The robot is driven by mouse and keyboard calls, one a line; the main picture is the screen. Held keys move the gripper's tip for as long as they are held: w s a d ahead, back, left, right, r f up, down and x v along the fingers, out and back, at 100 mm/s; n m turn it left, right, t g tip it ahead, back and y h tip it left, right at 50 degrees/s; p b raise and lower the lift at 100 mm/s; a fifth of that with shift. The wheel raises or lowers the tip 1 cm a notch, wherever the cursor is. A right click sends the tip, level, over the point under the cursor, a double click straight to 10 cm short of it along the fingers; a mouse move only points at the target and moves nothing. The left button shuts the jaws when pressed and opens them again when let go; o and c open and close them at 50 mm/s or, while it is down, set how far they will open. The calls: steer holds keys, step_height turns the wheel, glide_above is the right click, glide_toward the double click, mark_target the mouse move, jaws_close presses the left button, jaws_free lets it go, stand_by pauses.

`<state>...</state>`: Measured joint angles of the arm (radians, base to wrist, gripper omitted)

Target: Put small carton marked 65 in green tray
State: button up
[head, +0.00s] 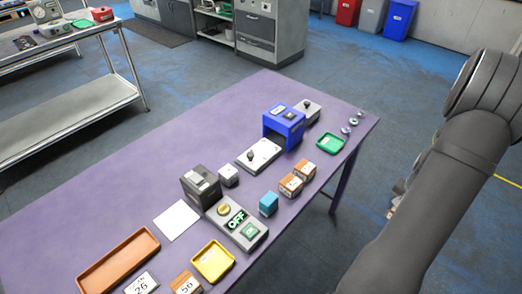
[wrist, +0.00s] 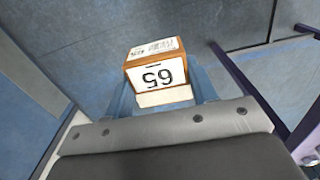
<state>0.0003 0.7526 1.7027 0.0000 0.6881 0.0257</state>
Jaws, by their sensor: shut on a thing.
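The small carton marked 65 (wrist: 157,74) is orange-brown and white, and its number reads upside down in the wrist view. My gripper (wrist: 160,90) is shut on it, with a blue finger on each side. The carton is held over the floor, off the table. The green tray (head: 330,143) is small and looks empty, near the right end of the purple table in the head view. My arm fills the right of the head view; the gripper and held carton cannot be made out there.
On the purple table (head: 130,205) stand a blue scanner-like box (head: 284,125), two orange-brown cartons (head: 297,178), a teal block (head: 268,204), an OFF panel (head: 238,222), a yellow tray (head: 212,261) and an orange tray (head: 118,262). Small round items (head: 352,121) lie behind the green tray.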

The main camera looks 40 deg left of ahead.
steer(key=w+a+r+m, duration=0.1)
steer(key=w+r, duration=0.2)
steer(key=r, duration=0.3)
steer(key=w+a+r, duration=0.2)
steer(key=w+r, duration=0.1)
steer(key=r, duration=0.2)
steer(key=s+a+r+n, duration=0.1)
steer(key=a+r+n, duration=0.25)
steer(key=a, duration=0.85)
steer(key=n, duration=1.6)
glide_above(216, 163)
steer(key=s+d, duration=0.2)
steer(key=d, duration=0.2)
steer(key=f, duration=0.7)
steer(key=shift+w+a+f, duration=0.1)
steer(key=shift+a+f, duration=0.2)
steer(key=shift+a, duration=0.15)
steer(key=shift+f, duration=2)
steer(key=shift+f, duration=0.1)
